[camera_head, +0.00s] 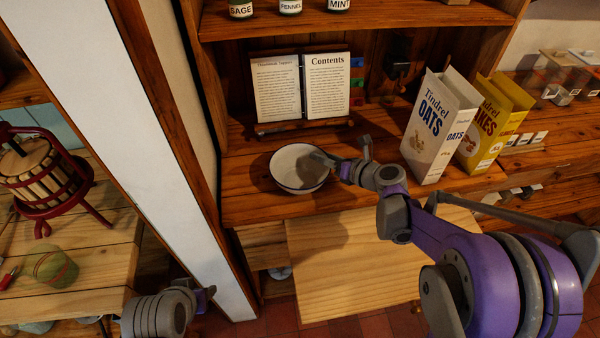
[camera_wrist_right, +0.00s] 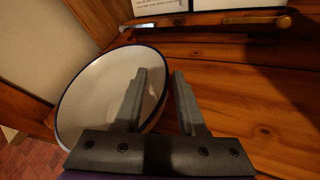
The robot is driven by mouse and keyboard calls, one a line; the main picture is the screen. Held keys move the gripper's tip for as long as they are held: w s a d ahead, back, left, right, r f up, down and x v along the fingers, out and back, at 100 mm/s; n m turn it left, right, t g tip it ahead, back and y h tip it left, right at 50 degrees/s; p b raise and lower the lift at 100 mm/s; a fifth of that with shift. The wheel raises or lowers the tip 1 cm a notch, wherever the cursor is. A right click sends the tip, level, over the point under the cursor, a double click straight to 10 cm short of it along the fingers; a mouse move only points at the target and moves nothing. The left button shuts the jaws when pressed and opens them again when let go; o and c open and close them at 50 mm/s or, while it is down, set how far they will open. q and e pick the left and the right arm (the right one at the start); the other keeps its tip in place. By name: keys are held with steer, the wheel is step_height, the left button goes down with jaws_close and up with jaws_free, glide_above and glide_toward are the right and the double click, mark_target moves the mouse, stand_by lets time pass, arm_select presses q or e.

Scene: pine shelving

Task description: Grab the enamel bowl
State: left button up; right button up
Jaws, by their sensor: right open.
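The white enamel bowl (camera_head: 290,170) with a dark rim stands on the wooden shelf counter in the head view. It fills the left of the right wrist view (camera_wrist_right: 92,95). My right gripper (camera_head: 328,160) is open at the bowl's right side. In the right wrist view its fingers (camera_wrist_right: 160,74) straddle the bowl's right rim: the left finger is over the bowl's inside, the right finger over bare wood. Contact cannot be told. My left gripper (camera_head: 206,297) shows only in part at the lower left, far from the bowl; its jaws are unclear.
An open book (camera_head: 300,88) on a stand is behind the bowl. An oats box (camera_head: 435,128) and a yellow box (camera_head: 490,122) stand to the right. A white post (camera_head: 130,120) rises at the left. A lower pale wooden board (camera_head: 345,270) lies in front, empty.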

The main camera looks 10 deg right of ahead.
steer(key=shift+w+a+f, duration=0.25)
steer(key=shift+w+a, duration=0.05)
steer(key=shift+w, duration=0.15)
steer(key=shift+s, duration=0.1)
jaws_close()
stand_by(1.1)
